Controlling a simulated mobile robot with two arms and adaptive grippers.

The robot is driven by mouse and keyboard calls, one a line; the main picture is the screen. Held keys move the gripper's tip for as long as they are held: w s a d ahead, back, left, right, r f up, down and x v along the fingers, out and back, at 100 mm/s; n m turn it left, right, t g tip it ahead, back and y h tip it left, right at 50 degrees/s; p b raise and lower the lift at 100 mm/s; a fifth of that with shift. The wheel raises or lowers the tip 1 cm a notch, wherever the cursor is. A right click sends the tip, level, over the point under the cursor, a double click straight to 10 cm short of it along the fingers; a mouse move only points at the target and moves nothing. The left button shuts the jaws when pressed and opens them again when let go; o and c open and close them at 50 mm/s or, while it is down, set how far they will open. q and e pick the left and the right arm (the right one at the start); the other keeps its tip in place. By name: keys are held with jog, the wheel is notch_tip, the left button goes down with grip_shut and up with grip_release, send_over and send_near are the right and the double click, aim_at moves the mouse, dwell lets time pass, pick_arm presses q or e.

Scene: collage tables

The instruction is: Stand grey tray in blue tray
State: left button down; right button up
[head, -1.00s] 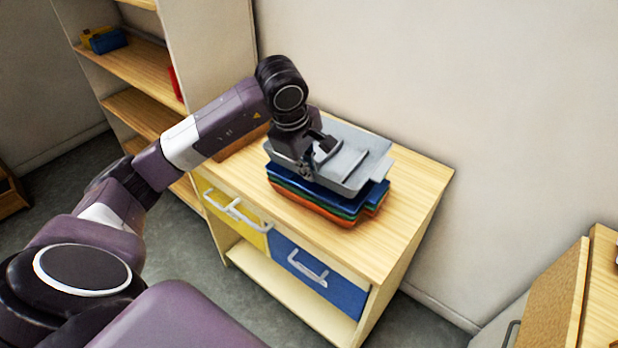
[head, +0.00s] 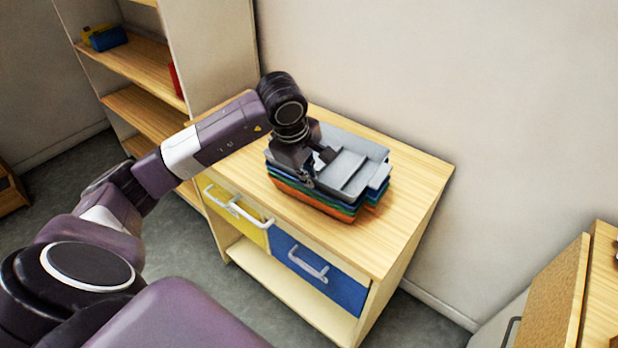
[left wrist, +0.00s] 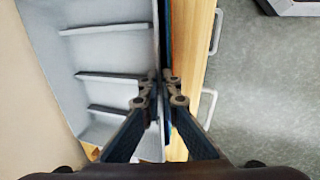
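The grey tray (head: 358,158) lies level on top of a stack of trays on the cabinet. The blue tray (head: 330,194) is directly under it, with only its edge showing. The grey tray's compartments and dividers also show in the left wrist view (left wrist: 108,55). My left gripper (head: 312,178) is at the grey tray's near-left side. In the left wrist view its fingers (left wrist: 160,88) are closed together on the tray's side wall. The blue tray's inside is hidden by the grey one. My right gripper is not in view.
Green and orange trays (head: 320,203) lie under the blue one. The wooden cabinet top (head: 410,190) is bare to the right. The cabinet has a yellow drawer (head: 225,207) and a blue drawer (head: 322,275) with handles. A shelf unit (head: 215,55) stands left, a wall behind.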

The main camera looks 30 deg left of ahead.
pick_arm(q)
jog(key=c, duration=2.2)
grip_release()
jog(key=shift+s+d+f, duration=0.1)
jog(key=shift+s+f, duration=0.1)
jog(key=shift+f, duration=0.2)
jog(key=shift+o, duration=0.2)
jog(key=shift+w+f, duration=0.1)
jog(key=shift+w, duration=0.2)
jog(key=shift+r+p, duration=0.55)
jog(key=shift+r, duration=0.05)
jog(key=shift+r+p, duration=0.35)
jog(key=shift+p, duration=0.1)
jog(key=b+v, duration=0.2)
jog(key=v, duration=0.9)
jog(key=shift+r, duration=0.35)
jog(key=shift+s, duration=0.1)
